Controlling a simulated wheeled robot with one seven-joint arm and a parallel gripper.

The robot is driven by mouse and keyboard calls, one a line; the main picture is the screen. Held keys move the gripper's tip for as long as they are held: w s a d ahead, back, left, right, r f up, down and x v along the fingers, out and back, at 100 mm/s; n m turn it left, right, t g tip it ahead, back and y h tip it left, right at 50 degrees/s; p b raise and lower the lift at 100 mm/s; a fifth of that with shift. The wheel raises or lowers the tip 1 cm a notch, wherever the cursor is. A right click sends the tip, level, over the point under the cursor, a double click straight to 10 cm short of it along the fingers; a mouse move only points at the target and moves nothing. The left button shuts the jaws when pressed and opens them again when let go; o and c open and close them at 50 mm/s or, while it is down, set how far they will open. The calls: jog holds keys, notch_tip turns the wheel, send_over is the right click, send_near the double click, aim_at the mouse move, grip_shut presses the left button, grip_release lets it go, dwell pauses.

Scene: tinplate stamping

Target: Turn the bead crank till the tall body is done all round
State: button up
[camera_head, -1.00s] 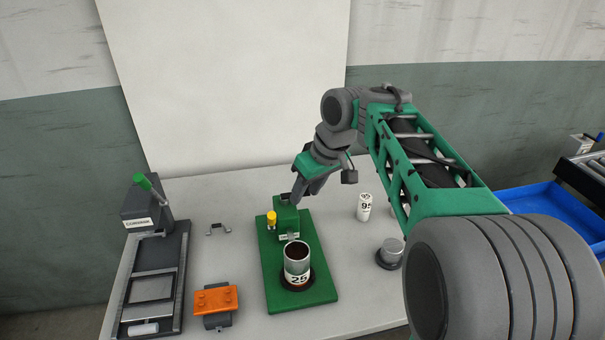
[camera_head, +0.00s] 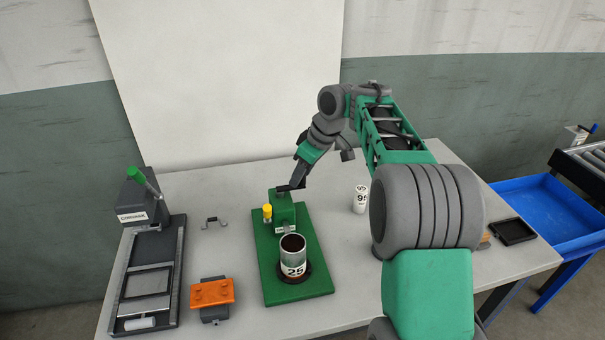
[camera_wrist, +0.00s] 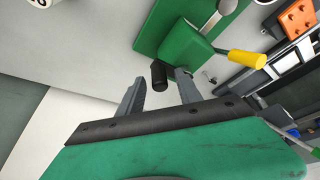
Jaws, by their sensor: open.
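The green bead machine (camera_head: 285,213) stands on its green base plate (camera_head: 318,272). A tall cylindrical body marked 25 (camera_head: 293,262) stands upright on the plate's front part, in a dark round seat. A yellow-knobbed lever (camera_head: 267,212) is on the machine's left side; it also shows in the wrist view (camera_wrist: 247,60). My gripper (camera_head: 291,188) is at the top rear of the machine. In the wrist view a black crank knob (camera_wrist: 159,74) lies between my two open fingers, or just beyond them; I cannot tell whether they touch it.
A dark grey machine with a green handle (camera_head: 146,183) stands at left. An orange block (camera_head: 212,292) and a small grey handle (camera_head: 214,222) lie beside the plate. A white labelled can (camera_head: 361,198) stands to the right. A blue bin (camera_head: 535,215) is at far right.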

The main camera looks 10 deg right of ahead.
grip_shut()
dwell(0.3)
dwell(1.1)
